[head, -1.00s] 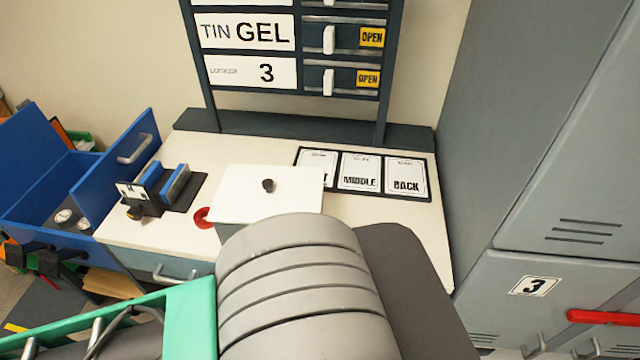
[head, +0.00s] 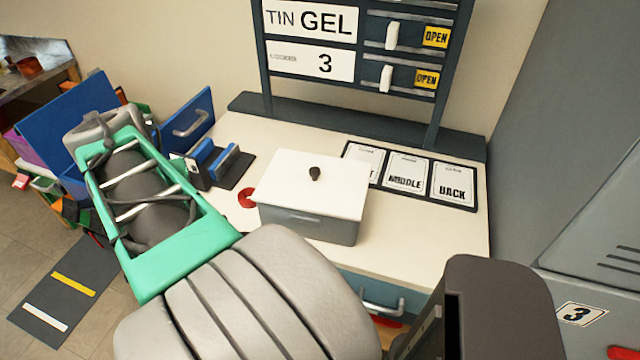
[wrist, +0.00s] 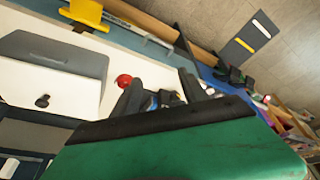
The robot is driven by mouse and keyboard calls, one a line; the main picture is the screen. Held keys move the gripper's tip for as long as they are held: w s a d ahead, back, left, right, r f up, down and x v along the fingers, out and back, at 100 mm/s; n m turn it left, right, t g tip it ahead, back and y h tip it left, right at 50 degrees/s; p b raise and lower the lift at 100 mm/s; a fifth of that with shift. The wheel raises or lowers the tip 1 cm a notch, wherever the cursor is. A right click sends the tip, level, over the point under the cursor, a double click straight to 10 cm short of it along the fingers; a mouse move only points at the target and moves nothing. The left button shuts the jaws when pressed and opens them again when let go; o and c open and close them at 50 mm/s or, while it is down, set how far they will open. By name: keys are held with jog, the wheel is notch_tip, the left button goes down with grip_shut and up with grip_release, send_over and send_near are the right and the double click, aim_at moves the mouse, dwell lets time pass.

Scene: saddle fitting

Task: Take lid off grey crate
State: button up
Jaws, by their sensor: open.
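The grey crate (head: 315,228) stands on the white worktop with its white lid (head: 285,180) on top, and a dark knob (head: 315,173) in the lid's middle. In the wrist view the crate (wrist: 62,52), lid (wrist: 75,93) and knob (wrist: 42,101) are at the left. My gripper (wrist: 160,95) shows as two dark fingers, apart and with nothing held. It is off to one side of the crate and not touching the lid. In the head view my gripper cannot be clearly made out; my green and grey arm reaches to the left of the crate.
A red disc (head: 246,198) and a blue-and-dark stand (head: 215,160) are left of the crate. A card board (head: 408,178) lies at the back right. A sign rack (head: 360,50) rises behind; grey lockers (head: 590,215) bound the right. Worktop right of the crate is clear.

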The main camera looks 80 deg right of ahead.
jog(key=s+d+r+m+g+h, duration=0.1)
jog(key=s+d+m+g, duration=0.1)
jog(key=s+d+m, duration=0.9)
jog(key=m+g, duration=0.1)
jog(key=g, duration=0.1)
send_near(315, 170)
jog(key=f, duration=0.1)
jog(key=x, duration=0.7)
jog(key=shift+d+r, duration=0.1)
jog(key=shift+d, duration=0.1)
jog(key=shift+s+d+f, duration=0.1)
jog(key=shift+d+f, duration=0.1)
jog(key=shift+f, duration=0.2)
jog(key=shift+c, duration=0.3)
grip_shut()
jog(key=shift+r, duration=0.1)
